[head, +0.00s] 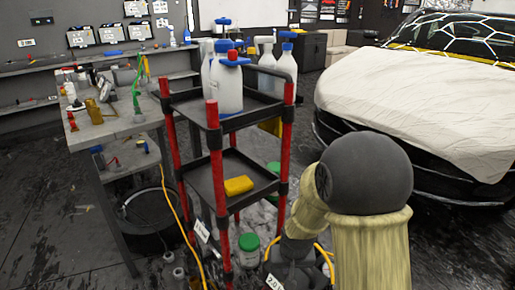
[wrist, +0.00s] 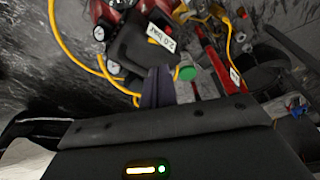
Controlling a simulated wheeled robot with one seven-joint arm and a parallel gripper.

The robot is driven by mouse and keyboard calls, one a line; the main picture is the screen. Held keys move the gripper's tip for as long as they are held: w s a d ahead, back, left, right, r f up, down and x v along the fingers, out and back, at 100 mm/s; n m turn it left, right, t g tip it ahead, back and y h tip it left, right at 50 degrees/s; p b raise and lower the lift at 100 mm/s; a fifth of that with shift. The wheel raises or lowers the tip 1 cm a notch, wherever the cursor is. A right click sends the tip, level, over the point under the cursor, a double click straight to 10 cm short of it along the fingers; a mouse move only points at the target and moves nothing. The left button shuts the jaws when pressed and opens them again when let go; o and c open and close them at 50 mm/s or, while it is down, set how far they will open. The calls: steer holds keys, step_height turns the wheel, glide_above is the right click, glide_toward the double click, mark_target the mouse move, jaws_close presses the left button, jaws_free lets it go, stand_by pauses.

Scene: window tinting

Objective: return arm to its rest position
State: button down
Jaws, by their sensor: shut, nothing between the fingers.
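My arm (head: 364,200) fills the lower right of the head view, bent at a large dark round joint with pale yellowish covers. Its end is hidden there. In the wrist view my gripper (wrist: 157,86) shows as dark fingers close together beyond the dark wrist housing. It is shut and holds nothing.
A red-posted cart (head: 217,180) stands left of my arm, with white bottles (head: 228,85) on top and a yellow sponge (head: 239,185) below. A sheet-covered car (head: 425,105) stands at right, a workbench (head: 115,125) at left. A yellow hose (wrist: 66,45) crosses the wrist view.

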steer(key=s+d+r, duration=0.3)
steer(key=s+r, duration=0.1)
steer(key=s, duration=0.2)
steer(key=s+d+r, duration=0.4)
steer(key=s, duration=0.2)
step_height(320, 180, up, 28)
steer(key=p, duration=2.9)
steer(key=shift+a+r+m, duration=0.15)
steer(key=shift+r+m, duration=0.1)
steer(key=shift+m, duration=0.05)
steer(key=shift+w, duration=0.1)
